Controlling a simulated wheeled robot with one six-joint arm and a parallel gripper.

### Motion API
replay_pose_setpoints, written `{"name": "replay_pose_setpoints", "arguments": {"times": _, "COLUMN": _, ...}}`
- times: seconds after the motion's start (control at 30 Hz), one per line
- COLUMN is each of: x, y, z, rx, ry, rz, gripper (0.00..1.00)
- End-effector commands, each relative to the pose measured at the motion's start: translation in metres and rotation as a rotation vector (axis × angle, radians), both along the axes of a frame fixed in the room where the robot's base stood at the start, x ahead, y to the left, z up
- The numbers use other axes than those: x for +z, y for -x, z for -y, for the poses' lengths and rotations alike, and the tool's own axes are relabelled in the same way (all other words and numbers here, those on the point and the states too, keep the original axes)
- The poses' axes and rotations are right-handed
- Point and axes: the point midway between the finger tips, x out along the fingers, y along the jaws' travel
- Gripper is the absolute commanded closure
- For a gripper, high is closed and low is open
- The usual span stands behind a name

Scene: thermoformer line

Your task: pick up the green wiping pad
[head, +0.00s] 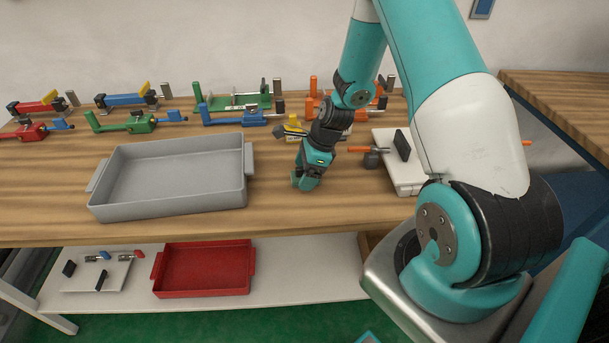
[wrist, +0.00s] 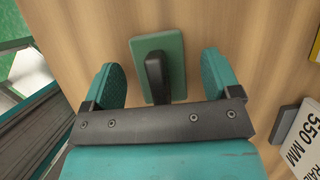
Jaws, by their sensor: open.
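The green wiping pad (wrist: 174,48) lies flat on the wooden bench in the wrist view, a green rectangle with a dark upright handle (wrist: 156,76) on top. My gripper (wrist: 161,62) is open, with one teal finger on each side of the pad and its handle. I see a gap between each finger and the handle; nothing is held. In the head view my gripper (head: 307,181) points down, low over the bench just right of the grey tray. There I cannot tell the pad apart from the teal fingers.
The grey tray (head: 247,190) stands left of my gripper. A white block with a dark handle (head: 401,145) is to its right. Several coloured clamps, such as a blue one (head: 232,117), line the back. A red tray (head: 203,292) is on the lower shelf. Bare bench (head: 345,205) lies in front.

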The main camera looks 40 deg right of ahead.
Motion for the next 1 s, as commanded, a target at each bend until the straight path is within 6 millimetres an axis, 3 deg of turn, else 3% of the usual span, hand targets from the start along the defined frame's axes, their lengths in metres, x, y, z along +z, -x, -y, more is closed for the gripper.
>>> {"name": "replay_pose_setpoints", "arguments": {"times": 0.07, "x": 0.0, "y": 0.0, "z": 0.0, "rx": 0.0, "ry": 0.0, "rz": 0.0, "gripper": 0.19}}
{"name": "replay_pose_setpoints", "arguments": {"times": 0.3, "x": 0.0, "y": 0.0, "z": 0.0, "rx": 0.0, "ry": 0.0, "rz": 0.0, "gripper": 0.71}}
{"name": "replay_pose_setpoints", "arguments": {"times": 0.57, "x": 0.001, "y": 0.0, "z": 0.0, "rx": 0.001, "ry": 0.0, "rz": 0.0, "gripper": 0.71}}
{"name": "replay_pose_setpoints", "arguments": {"times": 0.77, "x": 0.014, "y": -0.001, "z": 0.0, "rx": 0.0, "ry": 0.0, "rz": 0.002, "gripper": 0.71}}
{"name": "replay_pose_setpoints", "arguments": {"times": 0.87, "x": 0.031, "y": -0.001, "z": 0.001, "rx": 0.001, "ry": 0.002, "rz": 0.005, "gripper": 0.71}}
{"name": "replay_pose_setpoints", "arguments": {"times": 1.0, "x": 0.071, "y": -0.002, "z": 0.001, "rx": 0.001, "ry": 0.004, "rz": 0.01, "gripper": 0.71}}
